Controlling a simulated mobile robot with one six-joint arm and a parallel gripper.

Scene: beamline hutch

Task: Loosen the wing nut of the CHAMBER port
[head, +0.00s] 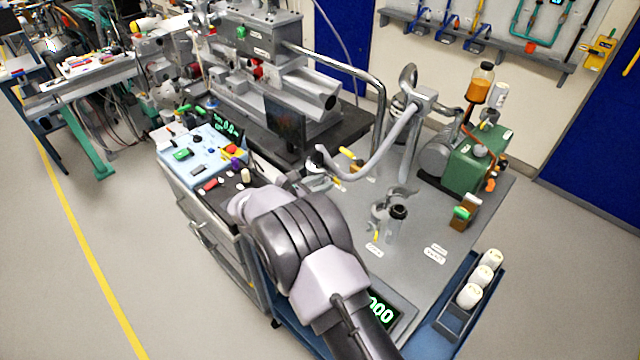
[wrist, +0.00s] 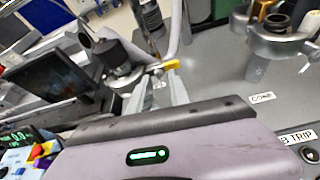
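A port with a dark round flange and a metal clamp (wrist: 120,62) stands left of centre in the wrist view; it also shows in the head view, partly hidden (head: 318,178). A yellow wing nut (wrist: 166,66) sticks out at its right side. I cannot read a CHAMBER label on it. My gripper (wrist: 158,76) has its two fingers apart, with the tips at or just before the yellow wing nut; contact is unclear. A second clamped port (head: 390,217) stands to the right, with a small yellow part and labels too small to read.
A bent metal tube (head: 385,150) arches over the bench close to the ports. A dark screen (head: 285,125) and a blue control box (head: 195,155) stand to the left. A green pump (head: 475,160) stands at the back right. The front plate is mostly clear.

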